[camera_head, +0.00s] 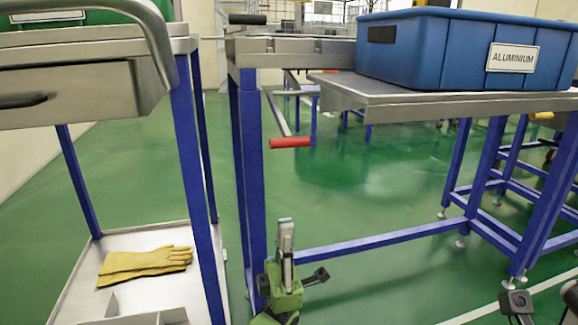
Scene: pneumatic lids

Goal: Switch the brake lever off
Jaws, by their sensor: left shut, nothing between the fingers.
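A red-gripped lever (291,142) sticks out sideways by the blue leg of the middle workbench, below its top; it looks like the brake lever. A black handle (247,19) sits at the top left corner of the same bench. My left gripper (287,228) is low at the bottom centre, pointing up, with its grey fingers shut and empty. It is below the red lever and apart from it, in front of the blue leg. At the lower right edge only a small green and dark part of my right arm shows; its fingers are out of view.
A blue bin (462,49) labelled ALUMINIUM stands on the bench top (440,101). A cart with a drawer (70,95) stands at left, yellow gloves (145,265) on its lower shelf. A low blue crossbar (385,241) runs right. Green floor between is open.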

